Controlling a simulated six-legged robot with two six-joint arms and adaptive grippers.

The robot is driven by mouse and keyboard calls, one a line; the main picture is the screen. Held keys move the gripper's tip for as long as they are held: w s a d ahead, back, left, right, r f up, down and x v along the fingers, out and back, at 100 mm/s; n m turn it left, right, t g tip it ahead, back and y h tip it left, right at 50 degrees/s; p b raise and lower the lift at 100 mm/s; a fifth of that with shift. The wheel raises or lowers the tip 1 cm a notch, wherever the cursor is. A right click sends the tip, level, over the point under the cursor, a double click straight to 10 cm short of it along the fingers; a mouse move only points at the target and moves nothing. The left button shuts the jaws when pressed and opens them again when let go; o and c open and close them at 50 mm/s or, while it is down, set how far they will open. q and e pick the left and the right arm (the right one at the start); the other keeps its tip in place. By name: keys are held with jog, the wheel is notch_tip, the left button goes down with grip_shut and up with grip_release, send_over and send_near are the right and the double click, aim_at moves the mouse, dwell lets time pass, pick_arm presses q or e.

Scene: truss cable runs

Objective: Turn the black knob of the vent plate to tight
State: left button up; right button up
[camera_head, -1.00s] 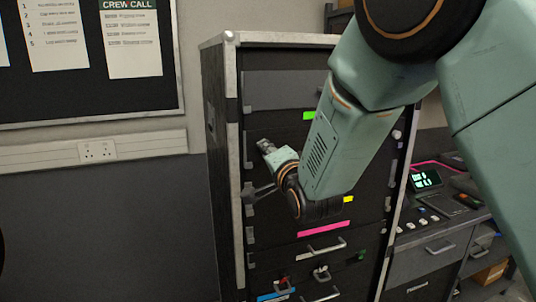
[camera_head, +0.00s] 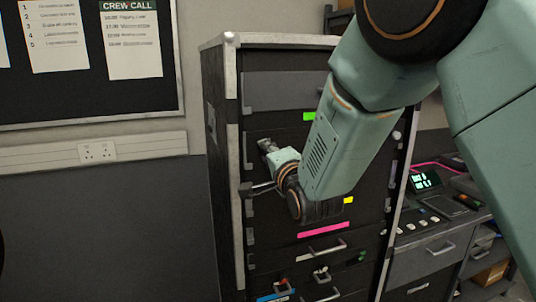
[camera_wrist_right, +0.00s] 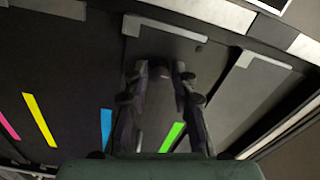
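My right gripper (camera_head: 266,145) is at the upper left of the black rack's front in the head view, with its fingers toward the panels. In the right wrist view the right gripper (camera_wrist_right: 161,72) has its two fingers apart, close to a dark grey plate (camera_wrist_right: 165,45). A dark, roundish shape, perhaps the black knob (camera_wrist_right: 160,76), shows between the fingertips. I cannot tell whether the fingers touch it. The knob's pointer and any tight mark cannot be made out. In the head view my arm and wrist hide that part of the rack. My left gripper is not in view.
The black rack (camera_head: 222,150) has metal edges and coloured tapes, including a pink strip (camera_head: 323,230). Drawer handles (camera_head: 327,250) stick out below my wrist.

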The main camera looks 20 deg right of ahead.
jog(key=o, duration=0.3)
jog(key=shift+s, duration=0.1)
jog(key=s, duration=1.2)
jog(key=shift+d, duration=0.2)
jog(key=shift+w, duration=0.1)
